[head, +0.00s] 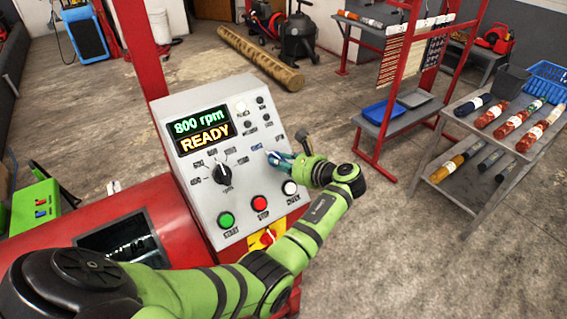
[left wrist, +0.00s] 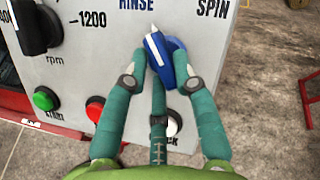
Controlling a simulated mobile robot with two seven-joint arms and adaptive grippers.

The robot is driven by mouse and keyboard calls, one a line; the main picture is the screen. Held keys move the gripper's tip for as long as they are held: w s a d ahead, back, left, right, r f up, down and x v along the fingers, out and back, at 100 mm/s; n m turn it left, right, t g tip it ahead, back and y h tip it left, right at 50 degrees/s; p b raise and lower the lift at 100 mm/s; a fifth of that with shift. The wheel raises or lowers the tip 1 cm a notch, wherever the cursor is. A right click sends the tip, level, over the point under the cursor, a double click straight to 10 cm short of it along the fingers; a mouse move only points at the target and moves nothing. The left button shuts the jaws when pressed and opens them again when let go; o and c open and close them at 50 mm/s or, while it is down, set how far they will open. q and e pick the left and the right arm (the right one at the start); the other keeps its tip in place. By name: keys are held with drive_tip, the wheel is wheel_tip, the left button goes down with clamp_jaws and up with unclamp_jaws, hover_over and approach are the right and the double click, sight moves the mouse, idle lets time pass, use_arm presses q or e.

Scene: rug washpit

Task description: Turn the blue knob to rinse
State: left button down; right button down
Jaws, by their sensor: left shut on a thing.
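The blue knob (left wrist: 180,58) sits on the grey control panel (head: 245,185), near its right side. A white line runs along the knob. It points up and slightly left, toward the RINSE label (left wrist: 136,5); the SPIN label (left wrist: 213,8) is further right. My left gripper (head: 286,162) reaches the panel from the right in the head view. Its teal fingers are shut on the knob, one on each side, and cover part of it in the left wrist view. My right gripper is not in view.
A black rpm knob (head: 222,174) is to the left. Below are a green button (head: 226,220), a red button (head: 260,202) and a white button (head: 290,187). The display (head: 203,130) reads 800 rpm READY. A red rack (head: 410,90) and a grey bench (head: 490,150) stand right.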

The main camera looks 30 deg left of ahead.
use_arm(q)
drive_tip(key=shift+w+a+r, duration=0.15)
drive_tip(key=shift+a+r, duration=0.1)
drive_tip(key=shift+r, duration=0.2)
drive_tip(key=c, duration=1)
unclamp_jaws()
drive_tip(key=shift+c, duration=0.2)
drive_tip(key=shift+f, duration=0.1)
drive_tip(key=shift+a+f, duration=0.1)
drive_tip(key=shift+f, duration=0.1)
drive_tip(key=shift+d, duration=0.4)
drive_tip(key=v, duration=1.1)
drive_tip(key=shift+r, duration=0.2)
